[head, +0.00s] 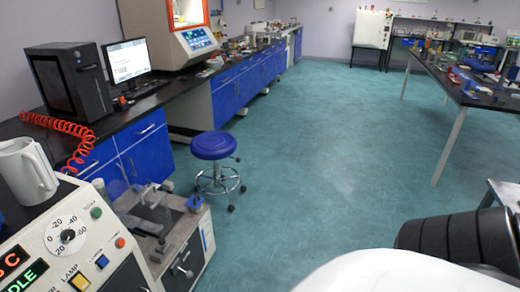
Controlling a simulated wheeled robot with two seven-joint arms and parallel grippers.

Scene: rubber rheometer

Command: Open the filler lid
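I cannot make out a filler lid in the head view. A control panel (95,235) fills the lower left, with a dial (68,236), a yellow button (80,282), a blue button, green and orange buttons and lit red and green displays. A white mug-like vessel (27,170) with a handle stands at the left edge, by the panel's top. Neither of my grippers is in view.
A low bench unit (180,275) with small apparatus stands beside the panel. A blue stool (212,146) stands on the open teal floor (320,170). Blue cabinets (143,155) with a computer and a large instrument (185,40) line the left wall. A dark table (450,85) is at right.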

